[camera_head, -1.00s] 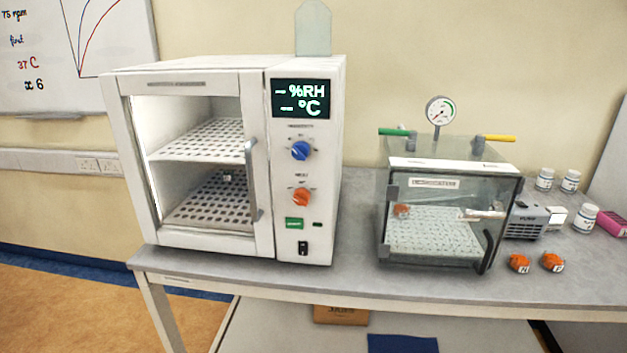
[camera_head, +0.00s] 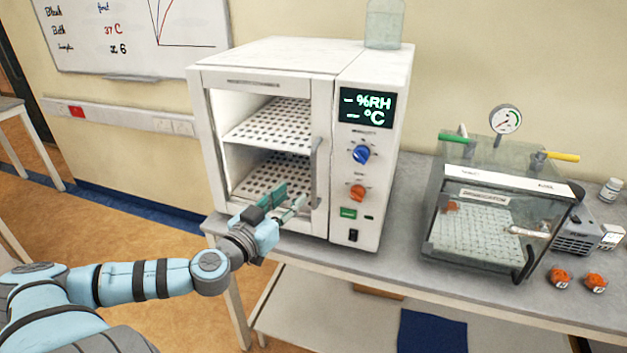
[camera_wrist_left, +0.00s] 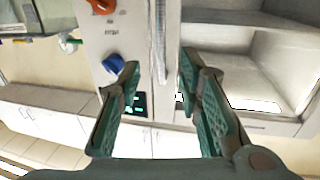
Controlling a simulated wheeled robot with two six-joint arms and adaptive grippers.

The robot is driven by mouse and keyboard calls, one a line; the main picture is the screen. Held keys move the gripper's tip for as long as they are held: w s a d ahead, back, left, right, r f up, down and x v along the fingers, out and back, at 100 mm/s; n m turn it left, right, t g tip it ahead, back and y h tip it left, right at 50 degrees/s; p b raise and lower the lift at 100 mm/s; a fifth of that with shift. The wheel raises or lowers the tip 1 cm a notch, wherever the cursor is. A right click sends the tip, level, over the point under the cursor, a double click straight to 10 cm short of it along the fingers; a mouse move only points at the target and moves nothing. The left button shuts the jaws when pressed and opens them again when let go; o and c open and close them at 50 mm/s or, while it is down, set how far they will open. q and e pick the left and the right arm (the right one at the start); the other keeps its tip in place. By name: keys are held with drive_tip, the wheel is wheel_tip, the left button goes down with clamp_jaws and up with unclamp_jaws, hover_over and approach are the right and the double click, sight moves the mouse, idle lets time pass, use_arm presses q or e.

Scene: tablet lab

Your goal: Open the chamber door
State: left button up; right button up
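The white chamber (camera_head: 390,205) stands on the bench with a dark display reading %RH and °C. Its windowed door (camera_head: 260,222) looks shut, and two perforated shelves show through it. The vertical grey door handle (camera_head: 316,172) is on the door's right side. My left gripper (camera_head: 290,198) is in front of the door's lower part, left of the handle. In the wrist view, my left gripper (camera_wrist_left: 157,75) has its green fingers apart with nothing held. The handle (camera_wrist_left: 161,35) shows beyond and between the fingertips, apart from them. My right gripper is in neither view.
A clear box with a pressure gauge (camera_head: 505,120) stands right of the chamber. Two orange items (camera_head: 577,280) lie near the bench's (camera_head: 400,250) front edge. A clear container (camera_head: 384,25) is on top of the chamber. The floor left of the bench is free.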

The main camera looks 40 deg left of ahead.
sight(312, 178)
use_arm(q)
drive_tip(key=w, duration=0.3)
drive_tip(key=w+a, duration=0.1)
drive_tip(key=w, duration=0.6)
drive_tip(key=shift+w+a+f, duration=0.2)
drive_tip(key=shift+w+a, duration=0.05)
drive_tip(key=shift+w, duration=0.25)
drive_tip(key=shift+w+a+f, duration=0.1)
drive_tip(key=shift+a+f, duration=0.05)
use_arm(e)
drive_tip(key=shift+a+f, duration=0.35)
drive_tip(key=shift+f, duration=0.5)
use_arm(q)
clamp_jaws()
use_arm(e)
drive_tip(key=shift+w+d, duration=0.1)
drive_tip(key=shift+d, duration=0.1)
